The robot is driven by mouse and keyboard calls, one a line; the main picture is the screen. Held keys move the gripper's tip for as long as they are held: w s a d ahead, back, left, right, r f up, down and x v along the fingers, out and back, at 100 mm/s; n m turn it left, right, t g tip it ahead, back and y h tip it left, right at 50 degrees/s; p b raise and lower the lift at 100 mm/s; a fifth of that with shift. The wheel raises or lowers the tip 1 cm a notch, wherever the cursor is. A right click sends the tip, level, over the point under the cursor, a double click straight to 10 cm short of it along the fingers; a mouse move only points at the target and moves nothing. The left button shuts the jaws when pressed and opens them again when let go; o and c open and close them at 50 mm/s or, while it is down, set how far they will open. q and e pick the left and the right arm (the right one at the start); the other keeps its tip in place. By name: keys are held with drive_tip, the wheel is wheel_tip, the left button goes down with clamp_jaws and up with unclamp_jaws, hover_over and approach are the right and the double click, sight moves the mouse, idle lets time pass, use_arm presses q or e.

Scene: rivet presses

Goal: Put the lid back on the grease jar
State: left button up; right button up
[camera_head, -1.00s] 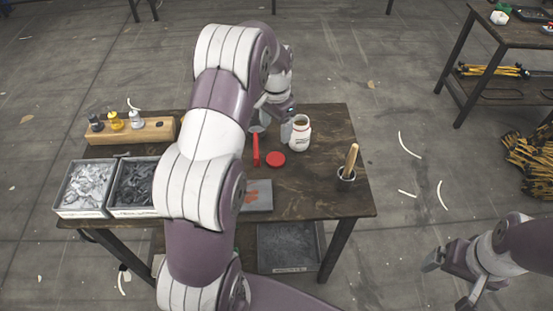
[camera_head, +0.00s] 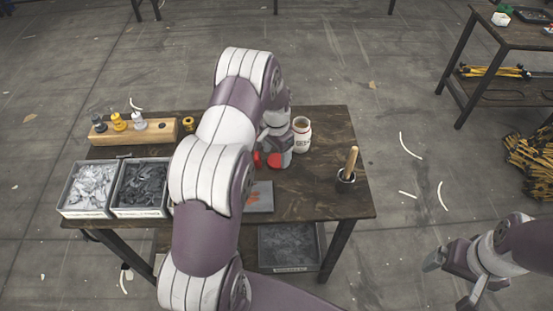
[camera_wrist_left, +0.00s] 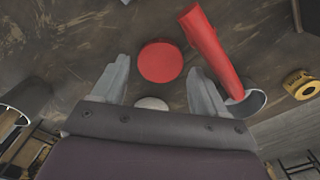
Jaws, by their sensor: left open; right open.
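The grease jar (camera_head: 302,135) is white with dark print and stands upright on the table with its top open and brown grease showing. The round red lid (camera_head: 275,160) lies on the table just in front of the jar, partly hidden by my left gripper (camera_head: 277,152). In the left wrist view the lid (camera_wrist_left: 160,62) lies just beyond and between the open fingers of my left gripper (camera_wrist_left: 160,82), apart from them. My right gripper (camera_head: 447,282) is open and empty, off the table at the lower right.
A cup with a wooden handle (camera_head: 347,172) stands to the right. Two bins (camera_head: 114,212) and a wooden block with small bottles (camera_head: 150,131) are at the left. A yellow tape roll (camera_wrist_left: 300,84) is nearby.

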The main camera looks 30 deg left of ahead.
use_arm(q)
wheel_tip(320, 180, down, 2)
drive_tip(key=shift+f, duration=0.2)
drive_tip(key=c, duration=0.8)
drive_tip(key=shift+r, duration=0.15)
drive_tip(key=shift+r, duration=0.25)
drive_tip(key=r, duration=0.2)
drive_tip(key=d+r+b, duration=0.1)
drive_tip(key=shift+w+r, duration=0.25)
drive_tip(key=shift+r, duration=0.15)
drive_tip(key=w+d+r+b, duration=0.1)
drive_tip(key=w+d+r, duration=0.3)
drive_tip(key=d, duration=0.6)
wheel_tip(320, 180, up, 2)
drive_tip(key=shift+r, duration=0.25)
